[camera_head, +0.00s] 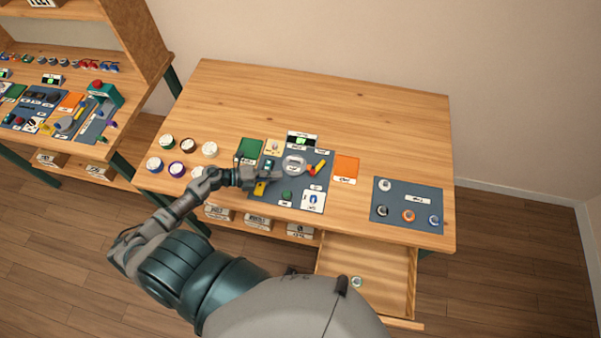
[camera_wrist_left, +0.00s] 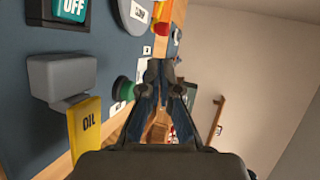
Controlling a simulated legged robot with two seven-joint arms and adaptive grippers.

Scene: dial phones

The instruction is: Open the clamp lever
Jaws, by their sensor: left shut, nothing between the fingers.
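A blue-grey panel (camera_head: 270,197) lies on the wooden table. On it, a lever with a yellow and red handle (camera_head: 317,168), which looks like the clamp lever, sits beside a grey ring-shaped part (camera_head: 293,163). In the left wrist view, a red and yellow piece (camera_wrist_left: 161,20) shows at the top, partly cut off. My left gripper (camera_head: 277,175) is shut and empty over the panel, left of the lever and apart from it. Its closed fingertips (camera_wrist_left: 165,72) show in the wrist view. My right gripper is not in view.
Near my gripper are a grey block (camera_wrist_left: 62,77) with a yellow OIL tag (camera_wrist_left: 86,128), a green knob (camera_wrist_left: 122,90) and an OFF switch (camera_wrist_left: 72,10). An orange square (camera_head: 346,167) lies right of the panel. An open drawer (camera_head: 375,275) juts out below. The table's back is clear.

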